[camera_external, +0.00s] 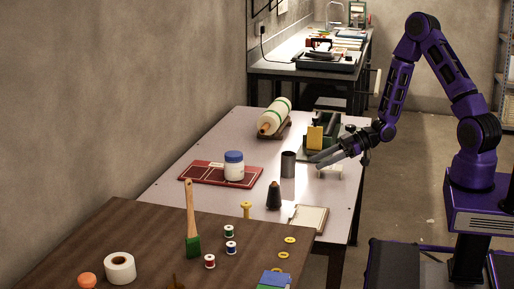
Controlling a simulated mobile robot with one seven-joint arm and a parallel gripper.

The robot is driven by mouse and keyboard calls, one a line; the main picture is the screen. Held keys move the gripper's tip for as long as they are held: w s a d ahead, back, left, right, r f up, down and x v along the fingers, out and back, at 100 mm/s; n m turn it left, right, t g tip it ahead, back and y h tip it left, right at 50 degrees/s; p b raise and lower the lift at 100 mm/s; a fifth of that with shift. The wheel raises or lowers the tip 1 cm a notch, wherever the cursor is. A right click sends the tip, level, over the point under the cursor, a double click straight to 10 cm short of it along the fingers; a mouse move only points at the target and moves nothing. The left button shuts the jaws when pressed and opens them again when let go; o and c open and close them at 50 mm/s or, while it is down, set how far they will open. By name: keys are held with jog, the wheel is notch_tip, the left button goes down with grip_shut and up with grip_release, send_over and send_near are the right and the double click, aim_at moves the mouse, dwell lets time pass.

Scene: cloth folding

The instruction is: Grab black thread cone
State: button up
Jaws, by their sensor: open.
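The black thread cone (274,197) stands upright on the white table, near the edge where the brown wooden table begins. Its tip is brownish. My gripper (318,162) is open and empty over the white table, behind and to the right of the cone and clearly apart from it. My purple arm reaches in from the right.
A dark cylinder (288,164) stands between my gripper and the cone's far side. A white jar with a blue lid (233,166) stands on a red mat (196,172). A notepad (309,218) lies right of the cone, and a yellow spool (246,210) stands left.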

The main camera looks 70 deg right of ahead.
aim_at(276, 182)
jog(key=b+x, duration=0.1)
jog(key=x, duration=1.5)
jog(key=shift+w+b, duration=0.15)
jog(key=shift+b, duration=0.2)
jog(key=shift+c, duration=0.2)
grip_shut()
dwell(0.5)
